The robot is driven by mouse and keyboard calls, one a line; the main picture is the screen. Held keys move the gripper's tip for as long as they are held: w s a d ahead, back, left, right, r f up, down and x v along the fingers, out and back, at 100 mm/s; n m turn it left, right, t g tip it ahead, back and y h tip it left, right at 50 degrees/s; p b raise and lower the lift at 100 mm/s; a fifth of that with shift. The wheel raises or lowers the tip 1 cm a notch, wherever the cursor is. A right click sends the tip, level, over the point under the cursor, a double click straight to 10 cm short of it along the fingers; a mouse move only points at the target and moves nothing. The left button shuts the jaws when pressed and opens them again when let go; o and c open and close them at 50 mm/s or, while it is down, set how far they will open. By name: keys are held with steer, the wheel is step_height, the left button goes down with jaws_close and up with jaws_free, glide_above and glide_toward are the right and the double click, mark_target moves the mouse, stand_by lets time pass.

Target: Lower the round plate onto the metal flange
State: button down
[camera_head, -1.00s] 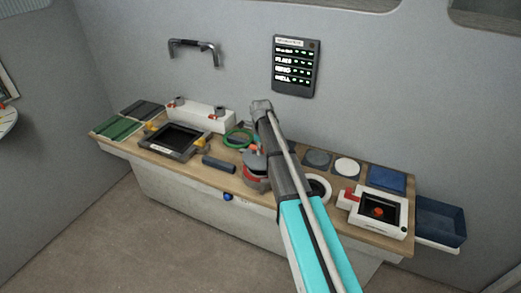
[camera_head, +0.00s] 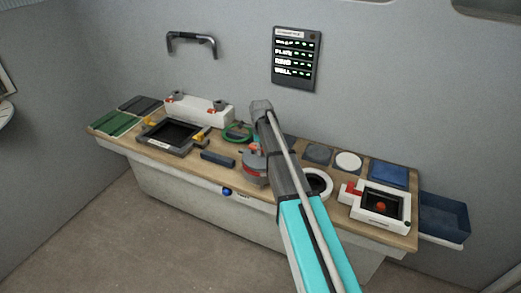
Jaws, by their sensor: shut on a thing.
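A dark grey round plate (camera_head: 252,163) shows just left of my arm, over the front middle of the bench. A round grey and red fixture (camera_head: 256,181) sits directly below it, and I take this to be the metal flange. My gripper (camera_head: 254,149) is mostly hidden behind my arm, with only small reddish parts showing above the plate. It is shut on the plate. I cannot tell whether the plate touches the flange or hangs just above it.
A black square frame (camera_head: 150,136) and a dark bar (camera_head: 218,159) lie to the left. A green ring (camera_head: 238,132) is behind. A white ring (camera_head: 327,183) and a white box (camera_head: 363,207) stand to the right. A display panel (camera_head: 296,58) hangs on the wall.

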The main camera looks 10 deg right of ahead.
steer(key=shift+f+b, duration=1)
steer(key=shift+f, duration=0.15)
steer(key=shift+f, duration=0.1)
steer(key=shift+m, duration=0.3)
